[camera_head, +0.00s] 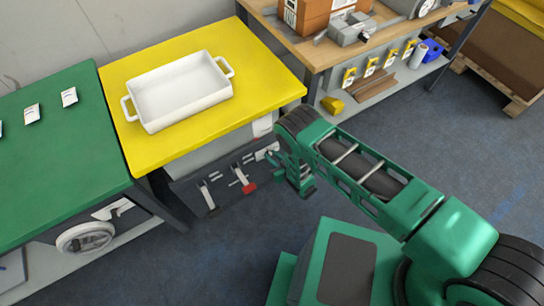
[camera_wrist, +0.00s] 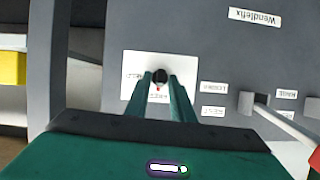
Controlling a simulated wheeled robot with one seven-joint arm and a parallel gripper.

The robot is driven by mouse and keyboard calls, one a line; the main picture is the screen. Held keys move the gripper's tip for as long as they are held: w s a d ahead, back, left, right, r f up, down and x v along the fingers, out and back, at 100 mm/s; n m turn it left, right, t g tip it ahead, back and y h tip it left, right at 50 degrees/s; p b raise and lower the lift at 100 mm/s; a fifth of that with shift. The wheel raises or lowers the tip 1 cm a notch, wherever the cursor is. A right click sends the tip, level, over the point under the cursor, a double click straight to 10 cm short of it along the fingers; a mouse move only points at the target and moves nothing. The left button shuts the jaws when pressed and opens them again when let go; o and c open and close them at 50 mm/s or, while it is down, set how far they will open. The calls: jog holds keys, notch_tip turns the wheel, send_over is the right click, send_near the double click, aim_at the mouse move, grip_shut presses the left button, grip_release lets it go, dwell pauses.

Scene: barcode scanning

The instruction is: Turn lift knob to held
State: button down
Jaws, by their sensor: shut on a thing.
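My gripper (camera_wrist: 160,84) is shut on the knob, one green finger on each side. The fingers hide part of the plate, and its lettering is too small and turned to read surely. In the head view my gripper (camera_head: 272,157) is at the panel below the yellow table's front edge, and the knob cannot be made out there.
The grey panel (camera_head: 221,190) also carries levers, one with a red end (camera_head: 249,188). In the wrist view a lever (camera_wrist: 285,122) stands out at right, near my gripper. A white tray (camera_head: 180,90) rests on the yellow table (camera_head: 255,75). Floor is clear in front.

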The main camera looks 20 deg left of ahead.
jog(key=m+g+y, duration=0.1)
jog(key=m, duration=0.2)
jog(key=d+m+g+y, duration=0.1)
jog(key=m+y, duration=0.1)
jog(key=m, duration=0.1)
jog(key=w+f+m+y, duration=0.1)
jog(key=m, duration=0.2)
jog(key=shift+d+g+y, duration=0.15)
jog(key=shift+g+y, duration=0.25)
dwell(0.5)
jog(key=c, duration=1.8)
grip_release()
jog(key=shift+f, duration=0.1)
jog(key=shift+c, duration=0.2)
jog(key=shift+r, duration=0.2)
